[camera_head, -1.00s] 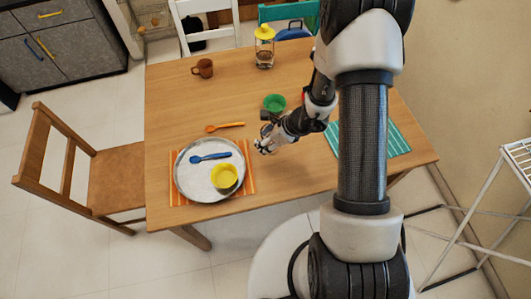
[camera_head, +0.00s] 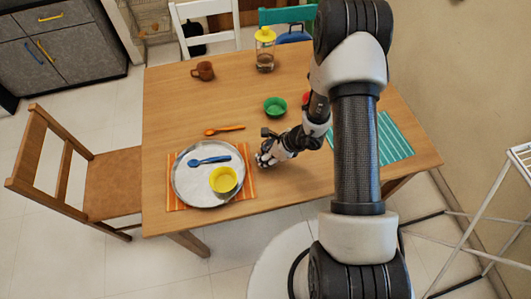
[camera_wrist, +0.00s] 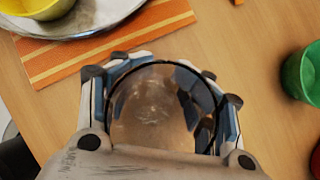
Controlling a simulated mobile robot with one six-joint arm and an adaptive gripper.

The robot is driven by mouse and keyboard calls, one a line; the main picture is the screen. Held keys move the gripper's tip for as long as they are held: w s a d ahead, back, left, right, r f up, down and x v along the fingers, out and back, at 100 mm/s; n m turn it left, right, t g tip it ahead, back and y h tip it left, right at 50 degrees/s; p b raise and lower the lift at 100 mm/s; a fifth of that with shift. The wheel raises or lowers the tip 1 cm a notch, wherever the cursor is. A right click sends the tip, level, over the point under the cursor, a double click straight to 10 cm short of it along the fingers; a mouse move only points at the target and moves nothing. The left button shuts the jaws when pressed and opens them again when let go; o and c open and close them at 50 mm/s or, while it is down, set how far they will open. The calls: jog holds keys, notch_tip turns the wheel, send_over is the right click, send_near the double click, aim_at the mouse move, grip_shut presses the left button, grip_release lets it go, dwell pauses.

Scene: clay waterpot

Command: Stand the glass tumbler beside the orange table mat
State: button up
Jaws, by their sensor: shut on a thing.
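The glass tumbler (camera_wrist: 155,110) is clear, and in the wrist view I look down into its round rim. My gripper (camera_head: 268,158) is shut around it, with a finger on each side of the glass in the wrist view (camera_wrist: 160,80). The orange striped table mat (camera_head: 176,203) lies at the table's front left under a metal tray. In the head view the gripper is just right of the mat, and the tumbler cannot be made out. I cannot tell whether its base touches the table.
The metal tray (camera_head: 190,187) holds a blue spoon (camera_head: 208,160) and a yellow bowl (camera_head: 223,180). A teal mat (camera_head: 393,140) lies right.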

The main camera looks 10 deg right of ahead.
jog(key=o, duration=1.4)
jog(key=shift+r, duration=0.1)
jog(key=shift+d+r+p, duration=0.1)
jog(key=shift+r+p, duration=0.15)
jog(key=shift+p, duration=0.2)
jog(key=p+v, duration=0.4)
jog(key=v, duration=0.8)
jog(key=s+a+r+n, duration=0.1)
jog(key=a+r+n, duration=0.25)
jog(key=r, duration=0.35)
jog(key=s+a+r+n+y, duration=0.1)
jog(key=a+r+n, duration=0.1)
jog(key=r+n, duration=0.35)
jog(key=s+a+r+n, duration=0.2)
jog(key=a+r+n, duration=0.15)
jog(key=r, duration=0.45)
jog(key=s+d+r+n+h, duration=0.2)
jog(key=s+r+n, duration=0.2)
jog(key=s, duration=0.1)
jog(key=s+d+r+n+h, duration=0.1)
jog(key=s+r+n+h, duration=0.1)
jog(key=s+r+n, duration=0.1)
jog(key=s+d+r+n+h, duration=0.2)
jog(key=s+r+n, duration=0.2)
jog(key=s+n, duration=0.2)
jog(key=shift+s+d+r+t, duration=0.3)
jog(key=shift+d, duration=0.05)
